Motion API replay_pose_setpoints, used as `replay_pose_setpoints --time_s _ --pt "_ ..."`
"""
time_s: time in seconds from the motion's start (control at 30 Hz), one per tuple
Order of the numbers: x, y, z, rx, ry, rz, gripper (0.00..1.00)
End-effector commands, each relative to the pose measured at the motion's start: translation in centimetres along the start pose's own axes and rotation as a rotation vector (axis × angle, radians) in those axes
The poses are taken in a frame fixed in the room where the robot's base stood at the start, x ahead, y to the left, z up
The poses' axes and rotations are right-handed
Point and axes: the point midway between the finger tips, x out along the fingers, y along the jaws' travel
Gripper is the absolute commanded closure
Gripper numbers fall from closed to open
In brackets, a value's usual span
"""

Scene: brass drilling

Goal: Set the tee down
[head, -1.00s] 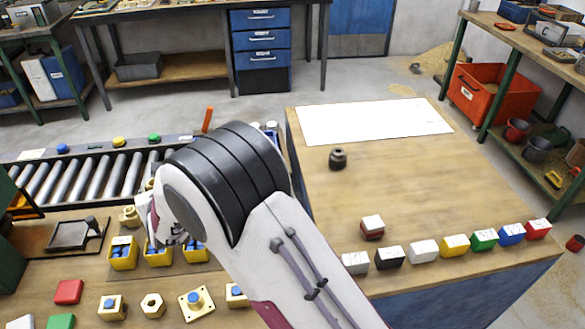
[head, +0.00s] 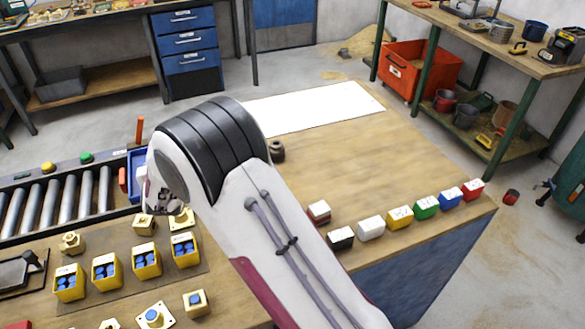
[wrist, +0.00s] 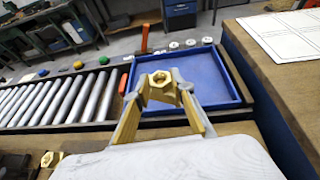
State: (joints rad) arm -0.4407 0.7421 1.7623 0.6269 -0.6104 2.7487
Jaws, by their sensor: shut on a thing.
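A brass tee (wrist: 163,86) is held between the fingertips of my gripper (wrist: 160,84) in the wrist view, with a hexagonal end facing the camera. My gripper is shut on it. Behind the tee in that view lies a blue tray (wrist: 205,66), with a flat, empty floor and raised rim. The tee overlaps the tray in the picture; I cannot tell its height above it. In the head view the tray's left part shows (head: 137,166) beside my arm. My arm hides the tee and fingertips there.
The roller conveyor (wrist: 62,98) lies left of the tray. An orange upright piece (wrist: 145,38) and several white round items (wrist: 190,43) stand beyond it. Yellow bins with blue parts (head: 105,271) stand nearer. A wooden bench (head: 345,165) with coloured blocks (head: 425,206) is at right.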

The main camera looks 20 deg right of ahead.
Motion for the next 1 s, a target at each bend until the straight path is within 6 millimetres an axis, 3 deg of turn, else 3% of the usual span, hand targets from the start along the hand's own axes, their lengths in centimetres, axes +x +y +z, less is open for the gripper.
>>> replay_pose_setpoints --time_s 0.1,0.5,1.0 --pt "0.9 -3.9 1.4 0.032 -0.007 -0.074 1.00" --pt "2.3 -15.8 4.3 0.128 -0.004 -0.309 1.00" --pt "0.6 -31.1 6.7 0.258 -0.001 -0.629 1.00"
